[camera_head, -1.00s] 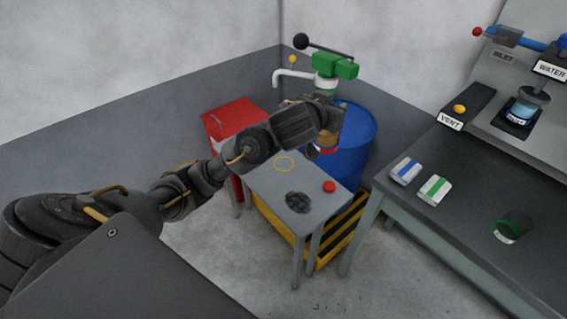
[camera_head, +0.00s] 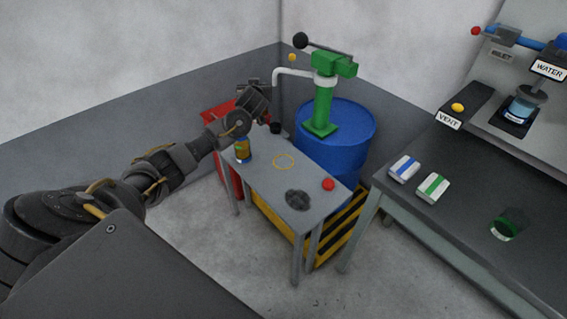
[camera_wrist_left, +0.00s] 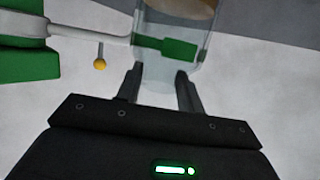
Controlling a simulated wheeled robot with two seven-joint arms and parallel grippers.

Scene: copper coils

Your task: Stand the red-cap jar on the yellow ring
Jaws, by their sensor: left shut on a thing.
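My left gripper (camera_wrist_left: 157,88) is shut on a clear glass jar (camera_wrist_left: 172,66) with orange-brown contents, which shows between the fingers in the left wrist view. Its red cap is not visible now, and the jar is hidden in the head view. There the gripper (camera_head: 255,98) is over the red box, beyond the far left of the small grey table. The yellow ring (camera_head: 283,152) is a thin outline on the grey table top (camera_head: 265,175), with nothing on it. The jar is away from the ring. My right gripper is not in view.
An orange-and-blue jar (camera_head: 243,150) stands at the table's left edge. A dark cup-like thing (camera_head: 275,128) is at its back corner. A red disc (camera_head: 328,184) and a dark round patch (camera_head: 298,200) lie toward the front. A blue drum (camera_head: 345,150) with green pump (camera_head: 323,105) stands behind.

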